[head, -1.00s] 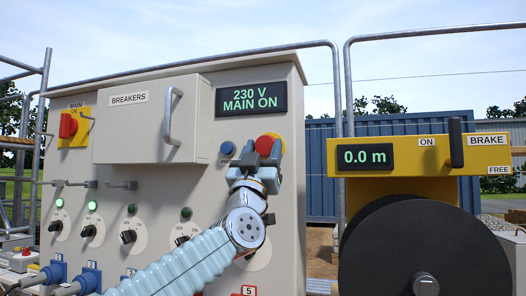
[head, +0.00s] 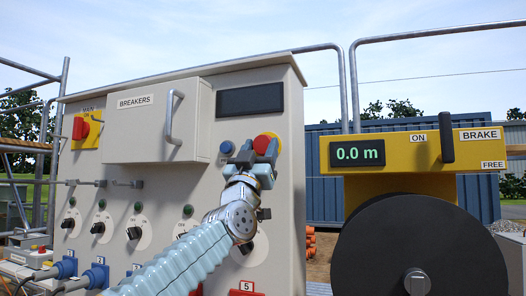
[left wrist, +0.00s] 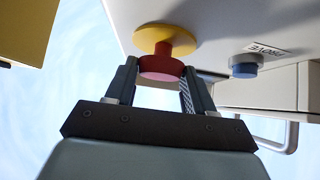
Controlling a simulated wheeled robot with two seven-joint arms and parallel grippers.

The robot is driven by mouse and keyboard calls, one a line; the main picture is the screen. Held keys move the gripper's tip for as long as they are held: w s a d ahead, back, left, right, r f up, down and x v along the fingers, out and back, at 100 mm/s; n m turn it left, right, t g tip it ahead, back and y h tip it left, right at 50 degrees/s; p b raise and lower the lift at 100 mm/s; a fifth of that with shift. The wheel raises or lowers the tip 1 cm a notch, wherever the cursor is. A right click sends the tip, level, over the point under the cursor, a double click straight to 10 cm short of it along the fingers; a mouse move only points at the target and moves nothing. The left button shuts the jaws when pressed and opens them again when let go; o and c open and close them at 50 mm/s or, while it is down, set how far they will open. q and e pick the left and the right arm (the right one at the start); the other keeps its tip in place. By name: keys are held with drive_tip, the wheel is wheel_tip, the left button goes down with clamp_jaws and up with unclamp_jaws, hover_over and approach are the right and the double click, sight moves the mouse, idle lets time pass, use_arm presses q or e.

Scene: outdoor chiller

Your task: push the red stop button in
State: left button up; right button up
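The red stop button (head: 265,143) sits on a yellow collar at the upper right of the grey panel front. In the left wrist view the red button (left wrist: 162,67) is seen from close by, below its yellow collar (left wrist: 166,38). How far the button is pressed in is hard to tell. My right gripper is not in view.
A blue button (head: 226,147) is just left of the stop button. The display (head: 250,99) above is blank. The breaker box (head: 157,120) with its handle juts out at left. A yellow brake unit (head: 405,155) and black reel (head: 420,245) stand at right.

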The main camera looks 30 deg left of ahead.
use_arm(q)
drive_tip(key=o, duration=0.4)
drive_tip(key=shift+w+y, duration=0.15)
drive_tip(key=shift+y, duration=0.15)
drive_tip(key=shift+b+v, duration=3.25)
drive_tip(key=shift+v, duration=3.7)
drive_tip(key=shift+r, duration=0.1)
